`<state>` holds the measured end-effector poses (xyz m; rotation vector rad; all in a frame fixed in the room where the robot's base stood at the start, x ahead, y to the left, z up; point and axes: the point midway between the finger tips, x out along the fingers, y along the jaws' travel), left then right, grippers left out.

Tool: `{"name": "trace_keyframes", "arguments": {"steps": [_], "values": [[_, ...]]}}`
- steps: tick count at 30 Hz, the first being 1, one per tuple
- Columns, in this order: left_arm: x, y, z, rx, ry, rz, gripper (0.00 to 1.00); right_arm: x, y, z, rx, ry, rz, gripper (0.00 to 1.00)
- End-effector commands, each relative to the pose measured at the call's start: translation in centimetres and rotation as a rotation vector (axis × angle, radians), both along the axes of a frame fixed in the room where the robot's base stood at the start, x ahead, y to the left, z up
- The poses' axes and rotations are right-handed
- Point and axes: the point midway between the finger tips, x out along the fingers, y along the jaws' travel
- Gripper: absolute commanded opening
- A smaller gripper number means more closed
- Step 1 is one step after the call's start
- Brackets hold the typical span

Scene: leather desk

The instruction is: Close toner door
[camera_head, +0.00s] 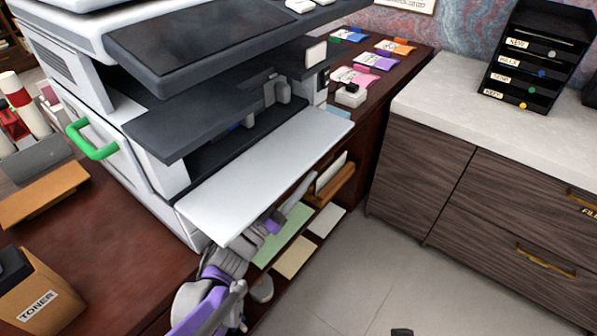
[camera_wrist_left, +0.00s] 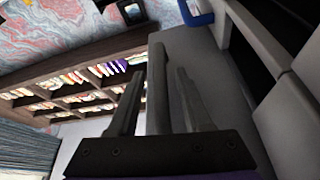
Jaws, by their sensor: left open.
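The toner door seems to be the white flat panel (camera_head: 265,170) folded out from the front of the printer (camera_head: 75,75). It lies about level, with the dark opening above and behind it. My left gripper (camera_head: 297,192) is below the door's front edge, with its arm coming up from the bottom. In the left wrist view the gripper (camera_wrist_left: 160,95) is open, its fingers pointing up the picture. A grey bar shows between the fingers and a grey surface (camera_wrist_left: 190,50) behind them. I cannot tell whether they touch the door. My right gripper is not seen.
A green handle (camera_head: 92,140) sticks out of the printer's left side. A toner box (camera_head: 38,295) stands at the lower left. A shelf with papers (camera_head: 295,257) lies below the door. A drawer cabinet (camera_head: 470,190) stands at the right, with clear floor (camera_head: 370,270) before it.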

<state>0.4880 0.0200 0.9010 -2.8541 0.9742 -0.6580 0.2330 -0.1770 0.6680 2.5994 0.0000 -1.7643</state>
Motion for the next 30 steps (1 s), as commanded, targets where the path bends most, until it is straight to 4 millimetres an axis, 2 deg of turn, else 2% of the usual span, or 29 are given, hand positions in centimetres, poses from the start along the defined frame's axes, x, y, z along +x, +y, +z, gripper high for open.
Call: {"name": "trace_keyframes", "arguments": {"steps": [11, 18, 20, 30], "values": [[0.53, -0.42, 0.27, 0.001, 0.0, 0.001, 0.49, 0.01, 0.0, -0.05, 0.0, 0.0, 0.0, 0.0], [0.52, -0.41, 0.27, 0.001, 0.0, 0.001, 0.08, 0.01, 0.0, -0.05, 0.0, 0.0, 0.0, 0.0], [0.51, -0.42, 0.26, 0.001, 0.0, 0.001, 0.0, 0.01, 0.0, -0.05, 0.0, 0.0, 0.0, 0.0], [0.5, -0.42, 0.25, 0.001, 0.0, 0.001, 0.0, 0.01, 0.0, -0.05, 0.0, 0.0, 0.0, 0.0]]}}
